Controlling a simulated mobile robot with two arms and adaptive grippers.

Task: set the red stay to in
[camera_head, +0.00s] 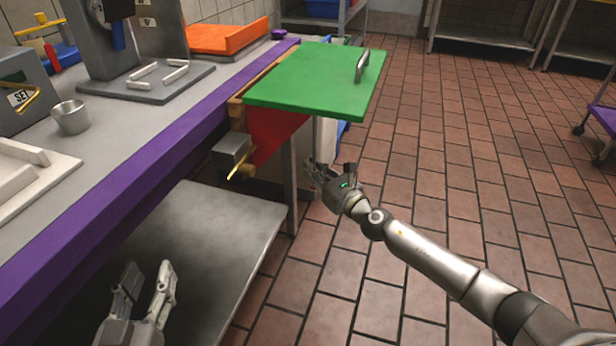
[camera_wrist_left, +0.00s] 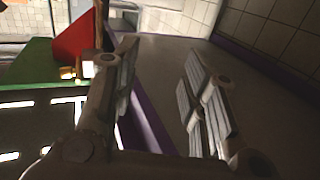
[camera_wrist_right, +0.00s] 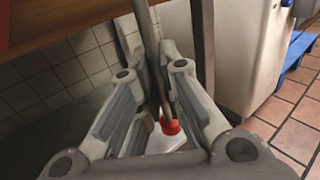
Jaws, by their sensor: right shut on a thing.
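The red stay (camera_head: 275,135) is a flat triangular piece under the raised green flap (camera_head: 315,82), at the end of the counter. It also shows in the left wrist view (camera_wrist_left: 75,42). A grey block with a brass lever (camera_head: 237,170) sits beside its lower corner. My right gripper (camera_head: 322,168) is below the flap's front edge, right of the stay. In the right wrist view its fingers (camera_wrist_right: 160,80) close around a thin grey upright rod (camera_wrist_right: 147,25); the exact contact is hard to see. My left gripper (camera_head: 149,265) is open and empty over the lower shelf.
A grey lower shelf (camera_head: 215,230) lies beneath. The tiled floor to the right is open, with a purple cart at the far right.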

